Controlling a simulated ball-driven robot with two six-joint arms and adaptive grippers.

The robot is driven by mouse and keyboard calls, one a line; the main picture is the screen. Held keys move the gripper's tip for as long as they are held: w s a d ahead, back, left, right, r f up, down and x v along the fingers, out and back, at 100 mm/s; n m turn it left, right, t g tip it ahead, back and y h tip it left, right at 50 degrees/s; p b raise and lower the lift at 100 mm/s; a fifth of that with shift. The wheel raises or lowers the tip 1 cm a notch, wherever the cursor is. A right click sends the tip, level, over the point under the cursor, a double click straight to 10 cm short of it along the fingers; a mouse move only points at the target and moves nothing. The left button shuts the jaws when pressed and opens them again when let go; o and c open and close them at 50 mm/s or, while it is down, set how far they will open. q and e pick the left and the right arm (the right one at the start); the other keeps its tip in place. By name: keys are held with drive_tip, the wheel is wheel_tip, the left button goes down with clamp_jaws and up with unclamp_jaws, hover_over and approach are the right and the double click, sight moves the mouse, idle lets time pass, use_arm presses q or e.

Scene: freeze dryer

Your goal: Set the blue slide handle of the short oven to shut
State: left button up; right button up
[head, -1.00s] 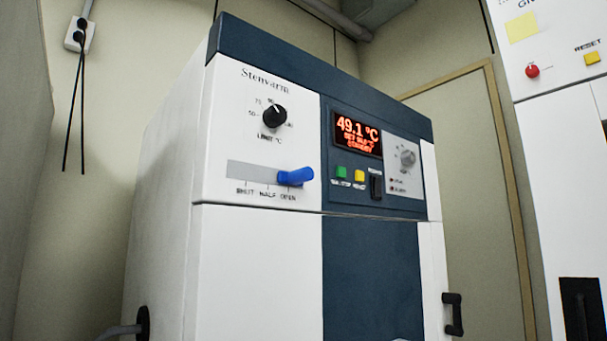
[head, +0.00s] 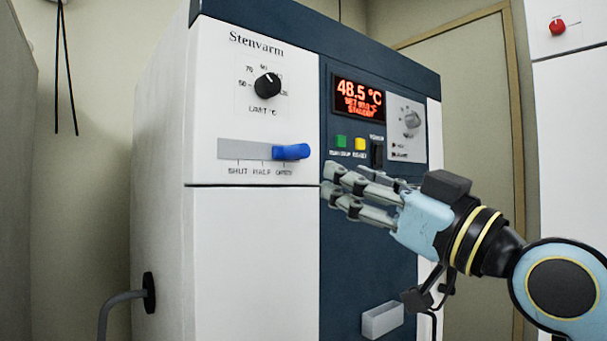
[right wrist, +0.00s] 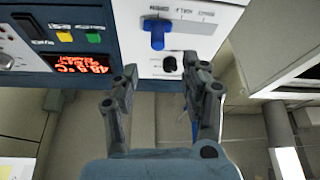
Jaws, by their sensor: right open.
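The blue slide handle (head: 291,152) sits at the right end of its grey slot (head: 240,150), over the OPEN mark, on the white front of the Stenvarm oven (head: 250,250). SHUT is at the slot's left end and HALF in the middle. In the right wrist view the handle (right wrist: 157,33) is ahead of the fingers, between their lines. My right gripper (head: 332,186) is open and empty, just right of and below the handle, apart from it. It also shows in the right wrist view (right wrist: 157,82). My left gripper is not in view.
A black limit knob (head: 267,86) is above the slot. Green (head: 341,141) and yellow (head: 361,144) buttons, a black switch (head: 377,153) and the lit display (head: 359,102) are close above my right gripper. The front left of the slide is clear.

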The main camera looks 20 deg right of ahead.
sight(306, 154)
drive_tip(key=p+x, duration=0.2)
drive_tip(key=x, duration=0.9)
drive_tip(key=shift+w+d+r, duration=0.1)
drive_tip(key=shift+w+r, duration=0.05)
drive_tip(key=shift+r, duration=0.15)
drive_tip(key=shift+c, duration=0.4)
clamp_jaws()
